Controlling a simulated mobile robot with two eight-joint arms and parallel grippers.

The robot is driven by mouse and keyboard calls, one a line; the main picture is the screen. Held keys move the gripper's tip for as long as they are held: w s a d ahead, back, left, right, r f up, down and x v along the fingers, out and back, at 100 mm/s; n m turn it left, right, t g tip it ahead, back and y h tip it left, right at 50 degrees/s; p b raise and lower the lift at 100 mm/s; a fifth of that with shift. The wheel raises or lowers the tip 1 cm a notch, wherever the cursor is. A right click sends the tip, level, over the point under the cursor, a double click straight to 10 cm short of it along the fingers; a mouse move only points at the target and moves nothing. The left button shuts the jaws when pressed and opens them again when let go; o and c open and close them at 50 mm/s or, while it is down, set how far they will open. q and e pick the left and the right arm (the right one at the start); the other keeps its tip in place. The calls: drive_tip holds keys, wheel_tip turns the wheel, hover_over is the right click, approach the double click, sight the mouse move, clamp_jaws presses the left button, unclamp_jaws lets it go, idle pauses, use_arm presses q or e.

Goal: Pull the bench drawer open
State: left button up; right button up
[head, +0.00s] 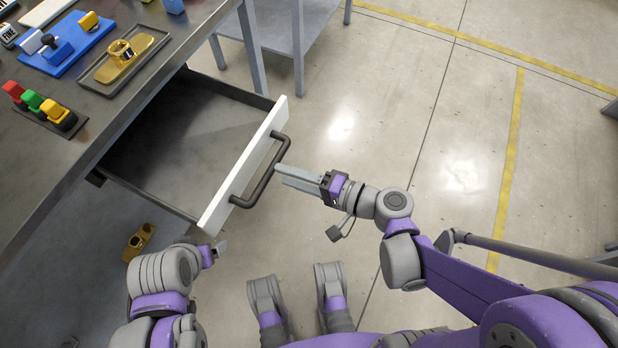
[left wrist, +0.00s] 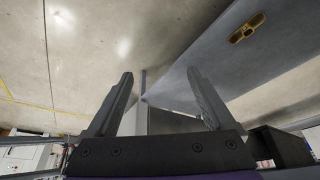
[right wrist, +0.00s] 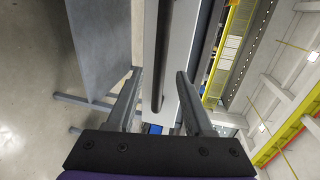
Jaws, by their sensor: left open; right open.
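The bench drawer (head: 170,140) stands pulled out from under the bench top, its inside bare. Its white front (head: 245,165) carries a dark bar handle (head: 262,175). My right gripper (head: 279,174) is open, its fingertips close to the outer side of the handle. In the right wrist view the handle (right wrist: 160,60) runs lengthwise in the gap between the open fingers (right wrist: 155,95); I cannot tell whether they touch it. My left gripper (head: 219,248) is low, near the drawer front's lower corner. In the left wrist view its fingers (left wrist: 167,95) are open and empty.
Another gold part (head: 138,242) lies low under the bench. The floor (head: 400,100) at right is clear.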

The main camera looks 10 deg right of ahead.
use_arm(q)
drive_tip(key=shift+r+p, duration=0.35)
drive_tip(key=shift+r, duration=0.25)
use_arm(e)
drive_tip(key=v, duration=0.5)
drive_tip(key=shift+s+d, duration=0.25)
